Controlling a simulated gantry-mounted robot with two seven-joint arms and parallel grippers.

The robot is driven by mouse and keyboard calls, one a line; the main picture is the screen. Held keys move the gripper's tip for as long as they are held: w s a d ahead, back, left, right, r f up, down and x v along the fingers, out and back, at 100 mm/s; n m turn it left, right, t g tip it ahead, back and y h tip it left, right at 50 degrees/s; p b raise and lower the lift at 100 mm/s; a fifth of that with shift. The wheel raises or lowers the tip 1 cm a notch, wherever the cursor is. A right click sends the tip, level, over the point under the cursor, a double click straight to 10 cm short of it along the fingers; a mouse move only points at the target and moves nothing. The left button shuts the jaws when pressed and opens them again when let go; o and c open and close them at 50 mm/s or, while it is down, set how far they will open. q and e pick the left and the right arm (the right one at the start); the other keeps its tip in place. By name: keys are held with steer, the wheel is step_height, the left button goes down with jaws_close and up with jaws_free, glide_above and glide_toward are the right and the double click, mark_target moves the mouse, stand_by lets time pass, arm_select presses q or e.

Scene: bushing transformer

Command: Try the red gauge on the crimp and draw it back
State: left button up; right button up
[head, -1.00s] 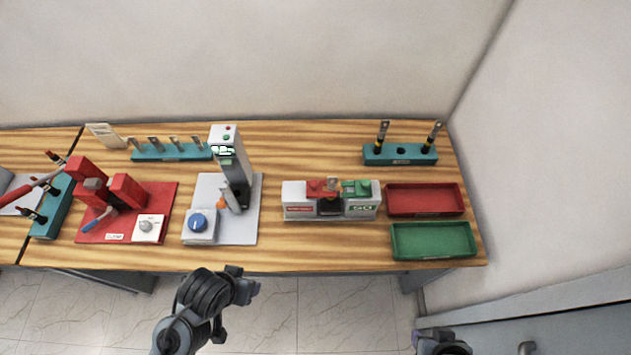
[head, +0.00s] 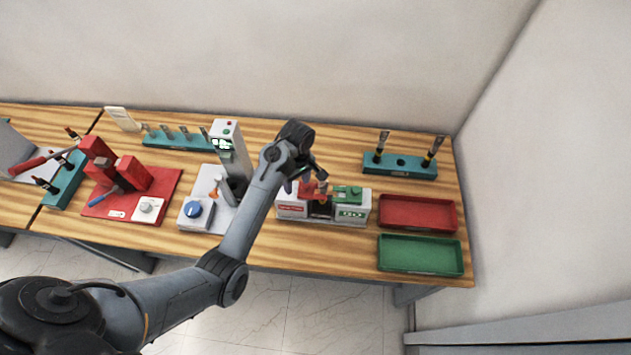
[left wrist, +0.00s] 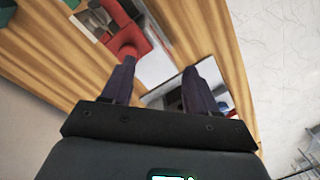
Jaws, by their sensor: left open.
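The gauge fixture (head: 352,215) is a white block with a dark gap in its middle. The red gauge (head: 311,190) sits on top of its left part, and the green gauge (head: 348,193) on its right part. A metal lug (head: 322,187) stands between them at the dark gap; the crimp itself is hard to make out. My left gripper (head: 307,180) is open just above and behind the red gauge. In the left wrist view the red gauge (left wrist: 126,44) shows beside one fingertip, not clearly between the fingers. My right gripper is out of view.
A teal rack (head: 398,163) with two lugs stands behind at the right. A red tray (head: 418,212) and a green tray (head: 420,254) lie right of the fixture. A grey tester (head: 228,150) with a blue dial (head: 193,209) stands left, close beside my forearm.

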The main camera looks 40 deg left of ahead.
mark_target(304, 185)
arm_select(q)
steer(key=w+r+t, duration=0.1)
steer(key=w+r, duration=0.3)
steer(key=r, duration=0.1)
step_height(304, 185, down, 11)
steer(key=shift+s+a+r+p, duration=0.1)
steer(key=shift+p, duration=0.9)
jaws_close()
